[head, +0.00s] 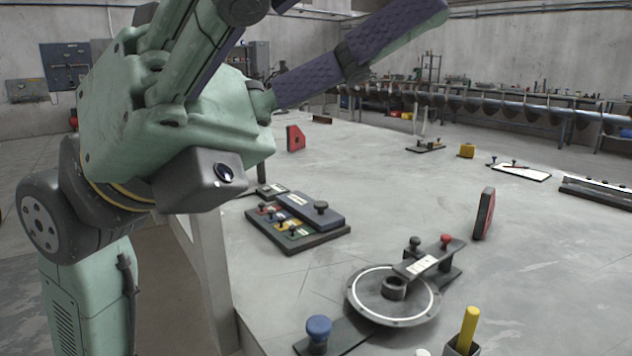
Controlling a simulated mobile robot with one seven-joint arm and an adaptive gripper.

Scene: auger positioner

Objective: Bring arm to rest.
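My gripper (345,32) is at the upper left of the head view, large and close to the camera. It has a pale green body and dark purple finger pads. One finger reaches up and to the right; the other runs out of the top of the frame. The fingers are spread apart, with the wall showing between them and nothing seen held. My arm (95,250) rises at the left edge, bent at a dark grey joint. The gripper is raised above the table's left edge, apart from the objects on it.
The grey table (400,225) has broad bare areas. Near its front are a round dial fixture (424,300), blue knob (318,327) and yellow handle (468,328). A knobbed tray (325,241) lies near the left edge. Red blocks stand farther back (484,213). A long auger (480,104) spans the back.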

